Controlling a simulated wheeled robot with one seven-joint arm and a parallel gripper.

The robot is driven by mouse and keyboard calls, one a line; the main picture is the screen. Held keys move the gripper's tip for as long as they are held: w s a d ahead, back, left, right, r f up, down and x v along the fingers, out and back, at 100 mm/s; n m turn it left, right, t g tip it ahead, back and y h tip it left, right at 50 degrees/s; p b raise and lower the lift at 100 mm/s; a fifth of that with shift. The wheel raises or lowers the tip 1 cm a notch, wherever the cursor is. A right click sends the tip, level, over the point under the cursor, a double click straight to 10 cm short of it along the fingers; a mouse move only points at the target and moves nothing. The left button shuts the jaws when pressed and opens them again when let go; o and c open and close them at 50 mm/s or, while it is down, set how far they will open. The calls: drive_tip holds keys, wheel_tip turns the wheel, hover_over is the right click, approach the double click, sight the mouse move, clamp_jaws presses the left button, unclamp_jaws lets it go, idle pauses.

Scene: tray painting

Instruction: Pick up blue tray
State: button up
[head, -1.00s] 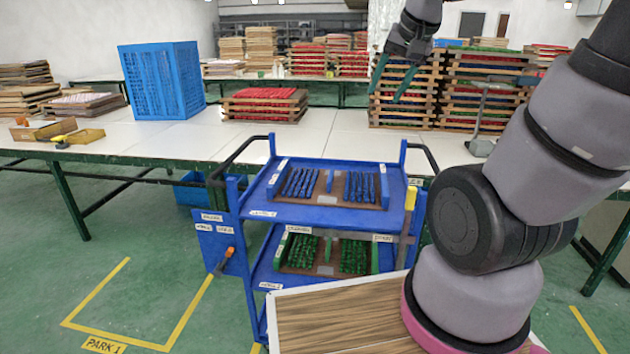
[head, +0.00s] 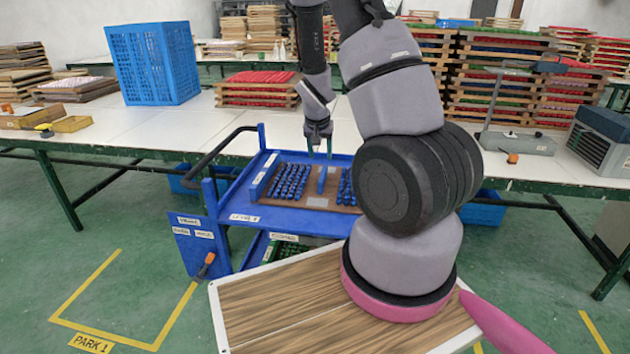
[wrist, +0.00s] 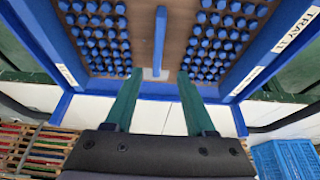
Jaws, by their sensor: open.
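The blue tray (head: 311,190) lies on the top shelf of the blue cart. It has a brown base, rows of blue pegs on both sides and an upright blue handle (head: 322,179) in the middle. My arm hides its right part. My gripper (head: 320,152) points down above the tray, open and empty, with its two green fingers apart. In the wrist view, the fingers (wrist: 158,78) appear either side of the handle (wrist: 160,36) in line of sight; they do not visibly touch it. The tray base (wrist: 142,55) fills the upper part of that view.
The blue cart (head: 245,203) has black side rails and a lower shelf with a green tray (head: 287,249), mostly hidden. Behind it, the white table (head: 110,130) carries a blue crate (head: 152,62) and stacked trays (head: 257,90). Green floor at left is clear.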

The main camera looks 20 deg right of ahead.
sight(323, 173)
drive_tip(key=x, duration=0.5)
drive_tip(key=shift+s+x, duration=0.15)
drive_tip(key=shift+x, duration=1.2)
drive_tip(key=shift+s+x, duration=0.15)
drive_tip(key=shift+x, duration=1.25)
drive_tip(key=shift+c, duration=0.3)
clamp_jaws()
